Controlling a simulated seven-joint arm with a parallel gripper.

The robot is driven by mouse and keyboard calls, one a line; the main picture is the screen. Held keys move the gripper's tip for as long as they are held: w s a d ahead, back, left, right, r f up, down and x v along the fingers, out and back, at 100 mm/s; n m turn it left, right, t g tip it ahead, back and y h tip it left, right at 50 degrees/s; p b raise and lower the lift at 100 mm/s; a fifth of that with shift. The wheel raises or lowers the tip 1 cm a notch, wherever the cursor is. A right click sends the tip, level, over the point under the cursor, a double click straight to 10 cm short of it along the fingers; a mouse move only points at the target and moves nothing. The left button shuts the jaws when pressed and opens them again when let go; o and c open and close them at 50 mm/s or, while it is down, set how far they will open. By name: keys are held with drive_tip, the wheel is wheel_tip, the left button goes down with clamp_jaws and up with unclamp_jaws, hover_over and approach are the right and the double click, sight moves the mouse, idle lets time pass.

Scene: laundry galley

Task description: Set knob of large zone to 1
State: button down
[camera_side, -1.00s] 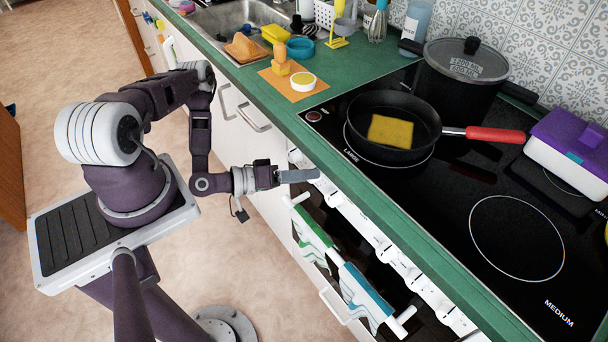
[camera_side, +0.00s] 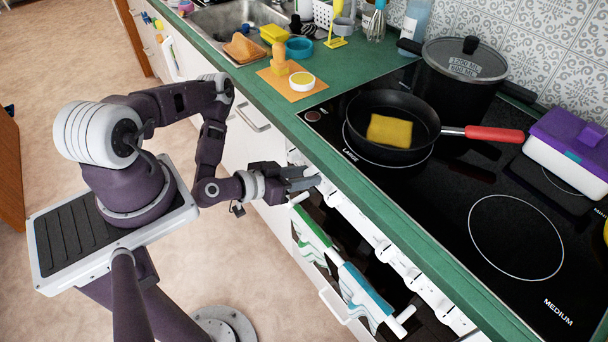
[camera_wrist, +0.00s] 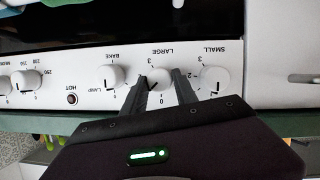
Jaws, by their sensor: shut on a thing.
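The LARGE knob (camera_wrist: 158,79) is white and round, on the stove's white control panel (camera_wrist: 60,58) in the wrist view. Its label and numbers appear upside down, with 3 above it and 0 below it. My gripper (camera_wrist: 159,76) has one dark finger on each side of this knob and is shut on it. A dark mark shows at the knob's lower left, but its exact setting is hard to read. In the side view, my gripper (camera_side: 312,181) is at the panel's left end below the counter edge, and hides the knob.
The SMALL knob (camera_wrist: 214,79) is close to the right finger, and the BAKE knob (camera_wrist: 111,76) is to the left. A pan (camera_side: 390,150) with a yellow sponge (camera_side: 390,130) stands on the large zone. Towels (camera_side: 365,290) hang on the open oven door below.

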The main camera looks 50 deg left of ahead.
drive_tip(key=shift+m, duration=0.3)
idle(0.4)
drive_tip(key=c, duration=1)
unclamp_jaws()
drive_tip(key=shift+o, duration=0.2)
